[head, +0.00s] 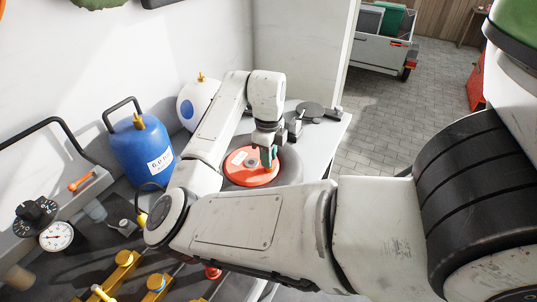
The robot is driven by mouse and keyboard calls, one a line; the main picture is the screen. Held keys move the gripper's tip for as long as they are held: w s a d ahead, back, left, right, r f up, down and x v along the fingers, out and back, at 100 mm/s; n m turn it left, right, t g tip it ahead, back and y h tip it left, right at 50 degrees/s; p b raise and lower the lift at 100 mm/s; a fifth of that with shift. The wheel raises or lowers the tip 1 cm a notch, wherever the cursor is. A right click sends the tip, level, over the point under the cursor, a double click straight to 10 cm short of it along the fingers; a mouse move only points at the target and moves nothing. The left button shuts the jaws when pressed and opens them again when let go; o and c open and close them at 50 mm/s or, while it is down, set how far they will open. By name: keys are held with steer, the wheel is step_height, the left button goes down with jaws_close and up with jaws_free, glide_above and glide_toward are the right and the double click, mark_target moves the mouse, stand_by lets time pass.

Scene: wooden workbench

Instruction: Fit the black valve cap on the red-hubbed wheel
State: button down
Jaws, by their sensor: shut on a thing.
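The wheel lies flat on the bench, its dark tyre (289,167) around a red hub (246,176). The hub has a pale patch and a small dark centre. My gripper (269,165) points down over the right part of the hub, close above it. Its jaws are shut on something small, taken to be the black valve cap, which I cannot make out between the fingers. I see no loose valve cap elsewhere. The gripper hides part of the hub and tyre, and the valve stem cannot be made out. Whether the fingers touch the wheel is unclear.
A blue gas bottle (141,152) and a white bottle with a blue spot (187,112) stand left of the wheel. A pressure gauge (56,237) and yellow fittings (122,268) are at lower left. A dark round-topped device (311,110) stands behind the wheel. The bench's right edge is close.

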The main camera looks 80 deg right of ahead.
steer(key=c, duration=0.9)
jaws_free()
steer(key=shift+o, duration=0.4)
steer(key=o, duration=0.4)
steer(key=shift+r+p, duration=3.55)
steer(key=shift+r, duration=1)
steer(key=shift+s+f, duration=0.1)
